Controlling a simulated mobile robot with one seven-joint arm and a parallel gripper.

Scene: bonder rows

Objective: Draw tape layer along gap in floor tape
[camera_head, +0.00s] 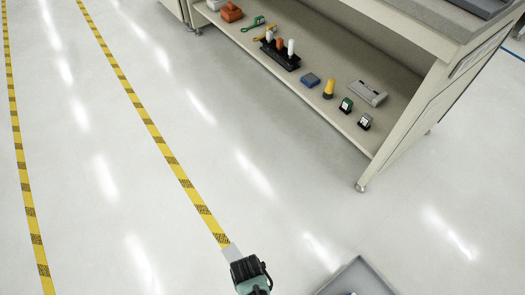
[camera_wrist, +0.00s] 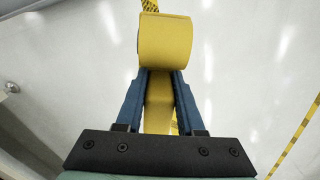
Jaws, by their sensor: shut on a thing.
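My gripper (camera_wrist: 160,75) has its two blue fingers shut on the tape layer (camera_wrist: 165,42), a yellow tool with a broad rounded head beyond the fingertips and a narrower body between them. In the head view my gripper (camera_head: 252,280) is at the bottom edge, pointing down, and hides the tool. A bit of this tape shows behind the tool's head in the wrist view (camera_wrist: 150,5). Whether the tool touches the floor is hidden.
A second striped floor line (camera_head: 24,180) runs along the far left. A bench (camera_head: 420,100) at upper right has a low shelf with several small items and a foot near the floor. A grey tray (camera_head: 358,280) is at bottom right. The floor between is clear.

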